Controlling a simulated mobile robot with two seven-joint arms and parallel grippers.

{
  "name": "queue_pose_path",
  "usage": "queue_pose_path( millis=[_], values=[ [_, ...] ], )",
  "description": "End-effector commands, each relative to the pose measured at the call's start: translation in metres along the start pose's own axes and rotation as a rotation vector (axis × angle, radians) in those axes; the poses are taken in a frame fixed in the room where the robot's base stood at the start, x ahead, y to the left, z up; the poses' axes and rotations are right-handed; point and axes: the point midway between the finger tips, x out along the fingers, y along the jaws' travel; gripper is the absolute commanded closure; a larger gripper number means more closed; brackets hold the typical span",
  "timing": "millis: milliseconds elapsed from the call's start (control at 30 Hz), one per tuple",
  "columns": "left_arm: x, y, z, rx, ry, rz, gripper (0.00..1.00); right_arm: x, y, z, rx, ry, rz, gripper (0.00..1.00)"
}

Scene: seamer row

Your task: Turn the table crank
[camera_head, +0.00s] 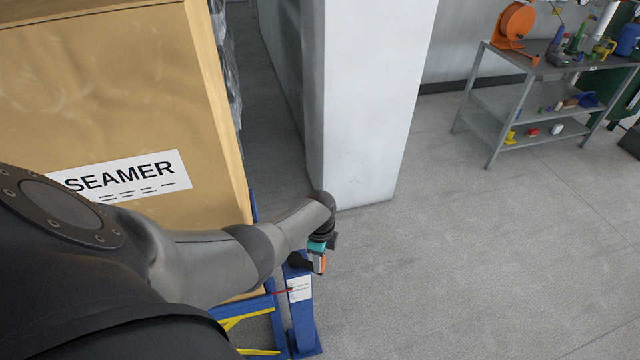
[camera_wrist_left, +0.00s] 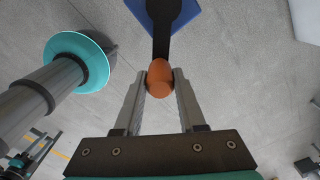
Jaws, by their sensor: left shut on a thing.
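The table crank stands on a blue post (camera_head: 303,325) with a white label, at the bottom centre of the head view. In the left wrist view its dark crank arm (camera_wrist_left: 163,38) runs down from a blue part to an orange handle (camera_wrist_left: 159,76). My left gripper (camera_wrist_left: 160,84) is shut on this orange handle, with one finger on each side. In the head view the left gripper (camera_head: 318,260) is at the top of the post, and the arm partly hides the crank. My right gripper is not in view.
A large tan box labelled SEAMER (camera_head: 130,175) stands left beside a blue frame (camera_head: 270,325) with yellow bars. A pale column (camera_head: 365,110) rises behind the gripper. A grey shelf table (camera_head: 560,68) with tools stands far right. The floor to the right is clear.

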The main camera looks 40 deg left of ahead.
Motion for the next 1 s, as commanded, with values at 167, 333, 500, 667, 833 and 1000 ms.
queue_pose_path(
  millis=[167,333,500,667,833,1000],
  values=[
    [0.0014,0.0022,-0.0012,0.004,0.002,0.004,1.0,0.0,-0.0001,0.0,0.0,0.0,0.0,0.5],
    [0.0015,0.0023,-0.0012,0.004,0.002,0.004,1.0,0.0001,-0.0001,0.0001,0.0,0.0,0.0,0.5],
    [0.0013,0.002,-0.0009,0.003,0.001,0.004,0.46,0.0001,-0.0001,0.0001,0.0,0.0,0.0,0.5],
    [0.0008,0.0012,-0.0004,0.003,0.0,0.002,0.31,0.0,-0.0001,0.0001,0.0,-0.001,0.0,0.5],
    [0.0005,0.0008,-0.0001,0.003,0.0,0.001,0.31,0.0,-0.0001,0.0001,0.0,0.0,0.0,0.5],
    [-0.0053,0.0005,0.0001,0.003,0.0,0.001,0.31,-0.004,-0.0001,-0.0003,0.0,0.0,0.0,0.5]
  ],
)
